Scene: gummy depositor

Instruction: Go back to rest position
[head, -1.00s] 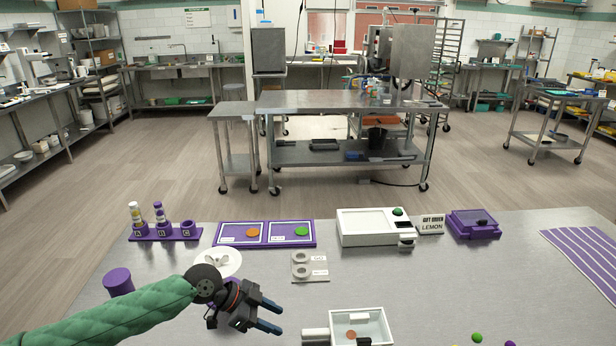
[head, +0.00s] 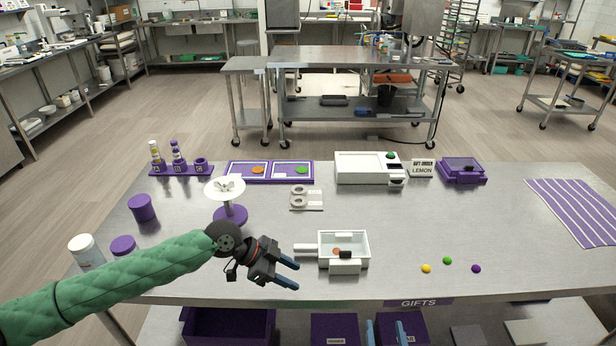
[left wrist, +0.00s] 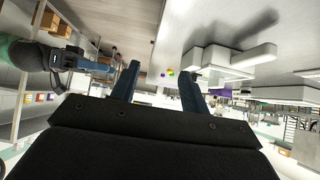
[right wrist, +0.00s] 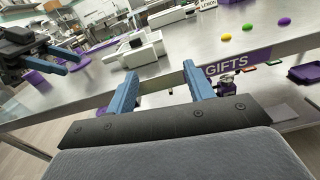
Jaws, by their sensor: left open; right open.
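My left gripper (head: 291,272) is open and empty, above the table just left of and in front of the white box with a handle. Its spread fingers also show in the left wrist view (left wrist: 160,83). My right gripper (head: 385,333) is open and empty at the bottom of the head view, in front of the table edge; only its blue fingertips show there. Its open fingers also show in the right wrist view (right wrist: 160,84), with the GIFTS edge label (right wrist: 238,62) beyond them.
The white box (head: 365,240) holds an orange piece and a dark piece. Yellow (head: 426,268), green (head: 447,260) and purple (head: 476,268) gummies lie to its right. A white dish on a purple stand (head: 230,215) is behind my left arm. Purple bins (head: 228,328) sit below the table.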

